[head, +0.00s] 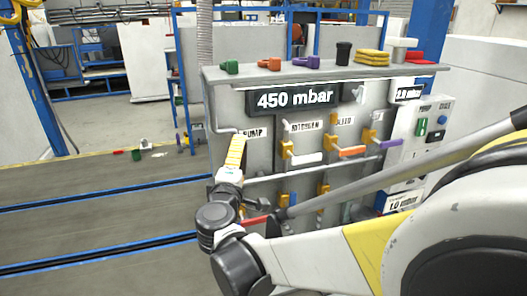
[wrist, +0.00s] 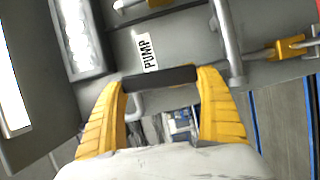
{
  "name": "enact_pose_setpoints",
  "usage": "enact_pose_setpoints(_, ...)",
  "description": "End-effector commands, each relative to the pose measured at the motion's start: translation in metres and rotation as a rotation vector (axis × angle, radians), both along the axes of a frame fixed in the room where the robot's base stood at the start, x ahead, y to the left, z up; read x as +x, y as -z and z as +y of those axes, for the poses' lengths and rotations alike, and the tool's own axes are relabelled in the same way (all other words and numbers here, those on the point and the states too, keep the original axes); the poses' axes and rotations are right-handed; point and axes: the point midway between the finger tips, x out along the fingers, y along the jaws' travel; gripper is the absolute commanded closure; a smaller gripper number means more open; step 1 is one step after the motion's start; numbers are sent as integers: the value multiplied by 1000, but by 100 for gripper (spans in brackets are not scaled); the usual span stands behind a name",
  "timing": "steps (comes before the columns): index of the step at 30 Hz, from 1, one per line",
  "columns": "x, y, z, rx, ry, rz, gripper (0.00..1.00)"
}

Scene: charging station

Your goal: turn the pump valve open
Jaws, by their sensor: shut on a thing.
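My gripper (head: 237,140) reaches up at the left end of the grey station panel, beside the PUMP label (head: 256,132). In the wrist view its two yellow fingers (wrist: 161,80) are shut on the dark pump valve handle (wrist: 160,78). The handle lies across between the fingertips, just below the PUMP label (wrist: 147,52). In the head view my gripper hides the handle. The valve's body cannot be made out clearly. The display (head: 294,97) above reads 450 mbar.
Valves with white (head: 305,158), orange (head: 351,151) and purple (head: 389,144) handles stand to the right. Pipes (head: 288,174) run along the panel. Loose coloured parts and a black cup (head: 343,53) stand on the top shelf. The floor to the left is mostly clear.

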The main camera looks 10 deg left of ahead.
Motion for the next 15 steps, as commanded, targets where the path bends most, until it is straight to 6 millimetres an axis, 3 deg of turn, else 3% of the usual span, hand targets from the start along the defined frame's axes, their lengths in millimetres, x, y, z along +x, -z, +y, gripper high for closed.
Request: enact_pose_setpoints(15, -2, 2, 3, -90, 1, -42, 56)
